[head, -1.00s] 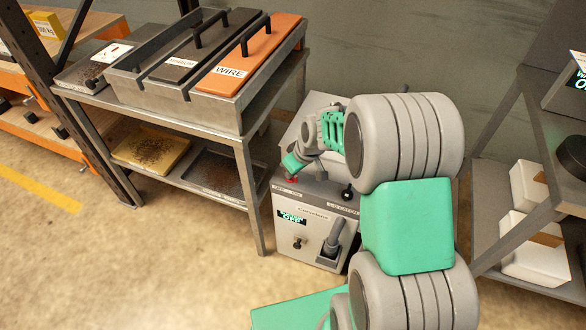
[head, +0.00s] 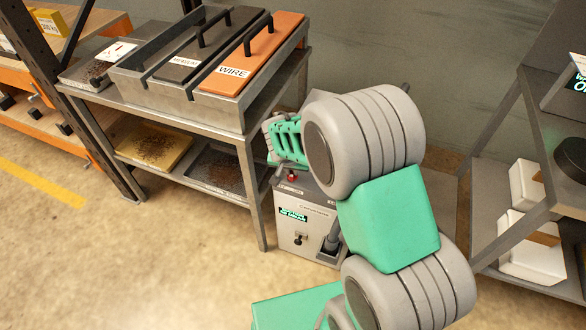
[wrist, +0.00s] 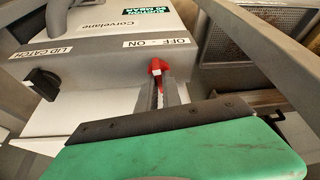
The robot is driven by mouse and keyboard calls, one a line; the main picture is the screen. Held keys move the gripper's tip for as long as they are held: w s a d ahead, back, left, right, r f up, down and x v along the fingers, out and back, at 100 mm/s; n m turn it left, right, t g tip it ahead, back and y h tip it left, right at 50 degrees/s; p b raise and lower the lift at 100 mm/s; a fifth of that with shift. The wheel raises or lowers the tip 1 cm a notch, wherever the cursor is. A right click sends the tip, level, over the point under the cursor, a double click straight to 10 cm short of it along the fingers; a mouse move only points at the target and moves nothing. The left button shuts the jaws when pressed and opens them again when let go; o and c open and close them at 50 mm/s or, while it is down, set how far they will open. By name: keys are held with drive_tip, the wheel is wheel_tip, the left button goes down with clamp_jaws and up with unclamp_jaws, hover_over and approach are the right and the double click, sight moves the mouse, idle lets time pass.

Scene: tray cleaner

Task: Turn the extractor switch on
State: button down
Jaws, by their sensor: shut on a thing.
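The extractor is a grey and white cabinet (head: 308,235) on the floor, partly hidden by my arm. Its switch is a small red lever (wrist: 156,66) beside an "OFF - ON" label; it also shows as a red spot in the head view (head: 292,177). In the wrist view, my gripper (wrist: 160,82) has its thin fingers close together on the red switch. The fingers hide part of the switch, so its exact position is hard to tell.
A black knob (wrist: 42,82) labelled "LID CATCH" sits left of the switch in the wrist view. A metal table (head: 255,135) with lidded bins stands left of the cabinet. A shelf (head: 545,200) with white boxes stands right. Floor in front is clear.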

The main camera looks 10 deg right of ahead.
drive_tip(key=shift+m+g+h, duration=0.3)
drive_tip(key=shift+m, duration=0.8)
drive_tip(key=c, duration=1.5)
unclamp_jaws()
drive_tip(key=p+v, duration=0.1)
drive_tip(key=v, duration=0.6)
drive_tip(key=shift+s+a+r, duration=0.15)
drive_tip(key=shift+a+r, duration=0.05)
drive_tip(key=shift+r, duration=0.1)
drive_tip(key=shift+p, duration=0.3)
